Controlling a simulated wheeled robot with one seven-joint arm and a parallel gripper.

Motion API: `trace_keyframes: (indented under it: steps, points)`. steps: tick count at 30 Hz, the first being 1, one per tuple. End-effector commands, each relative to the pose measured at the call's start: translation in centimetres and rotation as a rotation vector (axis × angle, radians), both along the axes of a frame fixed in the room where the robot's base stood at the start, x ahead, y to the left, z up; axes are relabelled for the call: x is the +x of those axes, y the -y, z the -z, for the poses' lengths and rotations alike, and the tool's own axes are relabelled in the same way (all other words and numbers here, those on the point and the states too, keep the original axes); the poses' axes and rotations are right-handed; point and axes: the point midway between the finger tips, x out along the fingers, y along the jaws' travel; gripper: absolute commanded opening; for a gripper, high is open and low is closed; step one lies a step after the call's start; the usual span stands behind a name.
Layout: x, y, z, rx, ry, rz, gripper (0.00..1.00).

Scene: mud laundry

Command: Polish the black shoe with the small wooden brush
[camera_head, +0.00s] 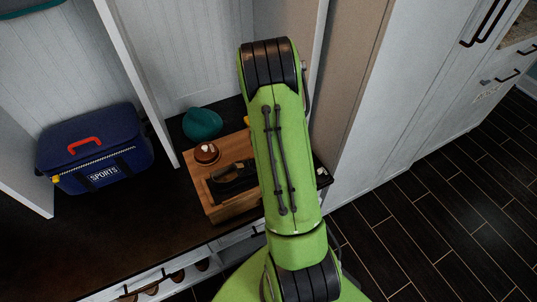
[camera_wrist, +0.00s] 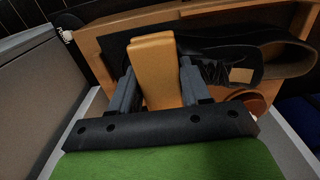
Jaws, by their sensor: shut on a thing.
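My gripper (camera_wrist: 158,78) is shut on the small wooden brush (camera_wrist: 153,56), a tan block standing up between the two dark fingers in the wrist view. The brush's bristles are not visible. The black shoe (camera_wrist: 278,58) lies just beyond the brush, with dark laces and a small tan patch. The brush covers part of the shoe, so I cannot tell whether they touch. In the head view the shoe (camera_head: 234,180) lies on a wooden box (camera_head: 224,209), left of my green arm. The arm hides my gripper and the brush there.
A round brown tin (camera_head: 207,153) sits on the box behind the shoe. A teal knitted hat (camera_head: 202,123) lies behind it. A navy sports bag (camera_head: 97,150) stands left on the dark bench (camera_head: 110,226). White panels and cabinets (camera_head: 440,75) rise on the right.

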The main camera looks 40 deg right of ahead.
Motion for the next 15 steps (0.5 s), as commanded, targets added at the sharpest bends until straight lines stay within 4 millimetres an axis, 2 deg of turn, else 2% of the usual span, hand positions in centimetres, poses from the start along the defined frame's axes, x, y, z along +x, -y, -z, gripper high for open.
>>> trace_keyframes:
  steps: [15]
  points:
    - [3.5,0.9,0.0,0.0,0.001,-0.001,0.22]
